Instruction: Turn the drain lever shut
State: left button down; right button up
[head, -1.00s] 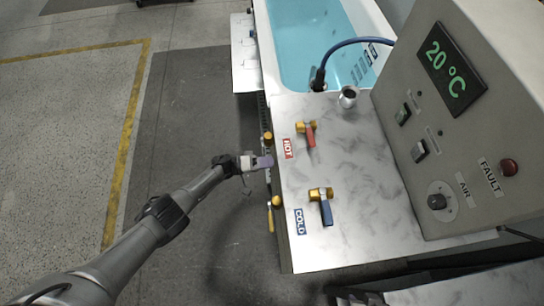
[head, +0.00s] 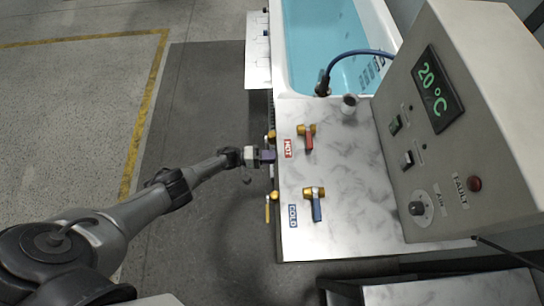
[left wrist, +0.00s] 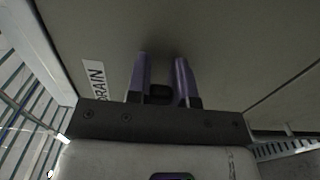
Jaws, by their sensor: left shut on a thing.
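My left gripper (head: 268,156) is at the side face of the marble-topped bench, just below a brass valve fitting (head: 270,137). In the left wrist view its two purple fingers (left wrist: 162,76) point at a grey panel with a DRAIN label (left wrist: 94,80) to their left. The gripper is shut on the drain lever, which the fingers and gripper body almost wholly hide; its angle cannot be told. My right gripper is not in view.
A second yellow lever (head: 267,211) hangs on the bench side. The bench top (head: 350,210) carries a red HOT lever (head: 308,141) and a blue COLD lever (head: 316,207). A control box (head: 465,140) stands at right, and the tub (head: 310,40) lies beyond. The floor at left is clear.

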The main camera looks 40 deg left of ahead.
pick_arm(q)
jog(key=c, duration=1)
grip_release()
jog(key=shift+s+a, duration=0.35)
jog(key=shift+a, duration=0.05)
jog(key=v, duration=1.2)
jog(key=shift+s+a, duration=0.25)
jog(key=shift+a, duration=0.05)
